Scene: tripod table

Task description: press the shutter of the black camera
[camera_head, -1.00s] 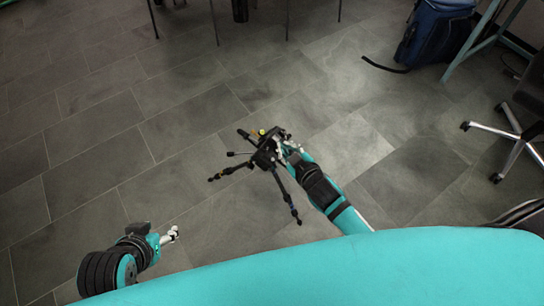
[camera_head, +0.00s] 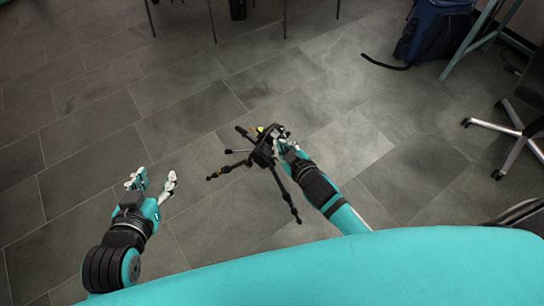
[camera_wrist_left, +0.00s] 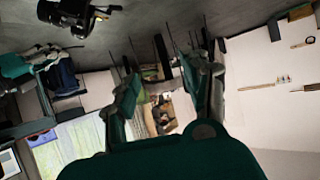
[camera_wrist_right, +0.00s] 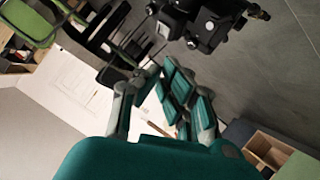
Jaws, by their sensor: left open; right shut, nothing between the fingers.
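The black camera (camera_head: 264,153) sits on a black tripod with splayed legs (camera_head: 284,192), near the middle of the head view. It also shows at the top left of the left wrist view (camera_wrist_left: 72,14) and at the top of the right wrist view (camera_wrist_right: 207,27). My right gripper (camera_head: 285,145) is shut and empty, close beside the camera on its right; I cannot tell whether it touches. My left gripper (camera_head: 153,182) is open and empty, to the left of the tripod and apart from it. The shutter button is too small to make out.
Grey tiled floor (camera_head: 90,150) fills most of the head view. A blue backpack (camera_head: 436,32) and a wheeled chair (camera_head: 510,135) stand at the right. Thin legs of furniture (camera_head: 213,22) show at the top. The space between my left gripper and the tripod looks clear.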

